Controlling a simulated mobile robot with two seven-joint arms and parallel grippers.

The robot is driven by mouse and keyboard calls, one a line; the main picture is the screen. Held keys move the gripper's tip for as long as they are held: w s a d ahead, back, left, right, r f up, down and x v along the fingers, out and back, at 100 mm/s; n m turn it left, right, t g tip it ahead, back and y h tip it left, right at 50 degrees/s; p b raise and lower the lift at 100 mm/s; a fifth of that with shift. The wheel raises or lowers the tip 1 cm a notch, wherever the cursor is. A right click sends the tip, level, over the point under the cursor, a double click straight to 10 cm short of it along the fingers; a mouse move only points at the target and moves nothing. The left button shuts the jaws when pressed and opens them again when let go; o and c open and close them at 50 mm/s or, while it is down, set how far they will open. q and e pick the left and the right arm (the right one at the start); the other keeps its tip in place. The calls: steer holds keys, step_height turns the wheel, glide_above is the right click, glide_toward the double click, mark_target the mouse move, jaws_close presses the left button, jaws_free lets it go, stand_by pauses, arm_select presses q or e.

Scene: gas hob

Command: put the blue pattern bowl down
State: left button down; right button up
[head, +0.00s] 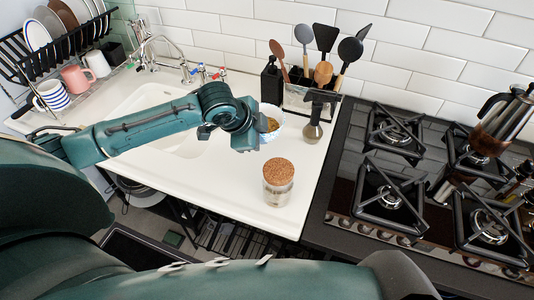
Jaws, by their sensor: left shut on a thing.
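The blue pattern bowl (278,112) is pale with a bluish rim and has something brown inside. It is over the white counter (225,180), right of the sink. My left gripper (258,125) is at the bowl's left side, shut on it. My wrist hides the bowl's left part and most of the fingers. I cannot tell whether the bowl touches the counter. My right gripper is not in view.
A cork-lidded glass jar (278,183) stands in front of the bowl. A utensil holder (305,100), a soap bottle (271,80) and a dark-handled tool (314,115) are behind and right. The hob (400,180) is right, the sink (150,105) left. Counter left of the jar is clear.

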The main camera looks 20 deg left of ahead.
mark_target(261, 170)
arm_select(q)
step_height(261, 170, down, 9)
steer(key=shift+s+r, duration=0.1)
stand_by(0.3)
steer(key=c, duration=1.6)
jaws_free()
steer(key=shift+f, duration=0.2)
